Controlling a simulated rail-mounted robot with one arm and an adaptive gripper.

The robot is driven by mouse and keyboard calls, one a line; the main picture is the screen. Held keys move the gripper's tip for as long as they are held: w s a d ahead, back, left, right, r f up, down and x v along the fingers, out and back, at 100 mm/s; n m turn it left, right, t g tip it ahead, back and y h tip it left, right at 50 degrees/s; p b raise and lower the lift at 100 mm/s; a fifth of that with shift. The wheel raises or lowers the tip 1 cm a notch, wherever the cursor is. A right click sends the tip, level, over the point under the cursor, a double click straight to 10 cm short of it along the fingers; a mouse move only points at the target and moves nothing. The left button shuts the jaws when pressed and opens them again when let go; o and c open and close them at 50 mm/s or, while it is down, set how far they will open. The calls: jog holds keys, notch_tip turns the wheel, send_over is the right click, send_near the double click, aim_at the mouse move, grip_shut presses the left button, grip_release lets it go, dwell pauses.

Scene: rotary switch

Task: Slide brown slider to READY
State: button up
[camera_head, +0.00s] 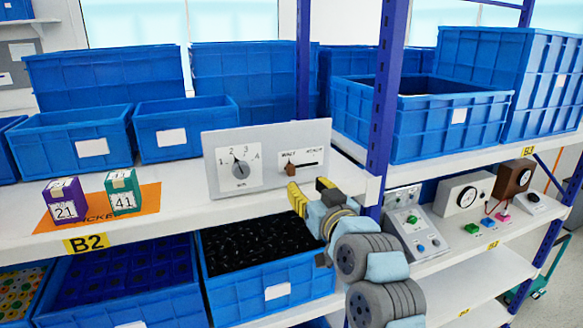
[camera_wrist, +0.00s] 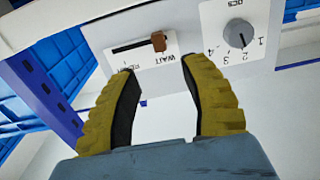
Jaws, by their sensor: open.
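The brown slider (camera_head: 290,168) sits at the left, WAIT end of a dark horizontal slot on a white plate (camera_head: 309,177) in the head view. The READY label is at the slot's right end. The wrist view is upside down, so there the brown slider (camera_wrist: 158,41) is at the slot's right end and WAIT reads inverted below it. My gripper (camera_head: 310,189) is just in front of and below the slider plate. In the wrist view my gripper (camera_wrist: 159,66) is open and empty, its yellow fingers spread on either side of the slider's line, apart from it.
A rotary dial (camera_head: 241,169) numbered 1 to 4 is left of the slider on the same grey panel (camera_head: 211,152). Purple (camera_head: 65,202) and green (camera_head: 123,192) boxes stand on the shelf further left. A blue rack post (camera_head: 384,105) rises close right of the panel. Blue bins stand behind.

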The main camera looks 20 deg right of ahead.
aim_at(292, 171)
jog(key=w+p, duration=0.1)
jog(key=w, duration=0.7)
jog(key=shift+p, duration=0.3)
jog(key=shift+w+f, duration=0.1)
jog(key=shift+w, duration=0.7)
grip_shut()
